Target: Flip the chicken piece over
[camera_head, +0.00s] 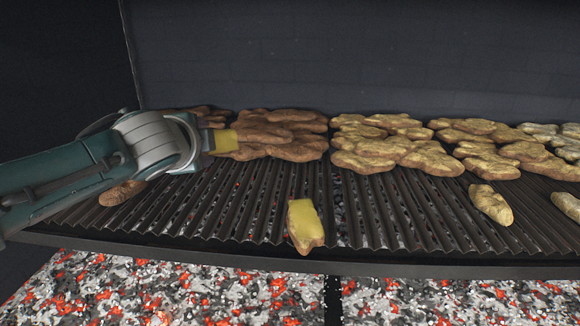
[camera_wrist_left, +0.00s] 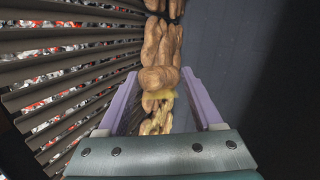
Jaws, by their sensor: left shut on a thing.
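My left gripper (camera_head: 207,142) reaches in from the left over the back left of the grill. It is shut on a chicken piece (camera_head: 224,140), whose yellow side shows at the fingertips beside the browned pile. In the left wrist view, the two purple fingers (camera_wrist_left: 160,100) stand on either side of the held piece (camera_wrist_left: 158,94); browned pieces beyond overlap it, so its outline is unclear. Another chicken piece (camera_head: 305,225), with a flat yellow top and browned edge, lies alone at the grill's front middle. My right gripper is not in view.
A dark brown pile (camera_head: 285,135) and paler piles (camera_head: 385,145) line the back of the grill grate (camera_head: 240,205). Single pieces lie at the left (camera_head: 122,192) and right (camera_head: 491,204). A dark wall (camera_head: 350,50) stands behind. Glowing coals (camera_head: 160,290) show below. The front middle grate is mostly free.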

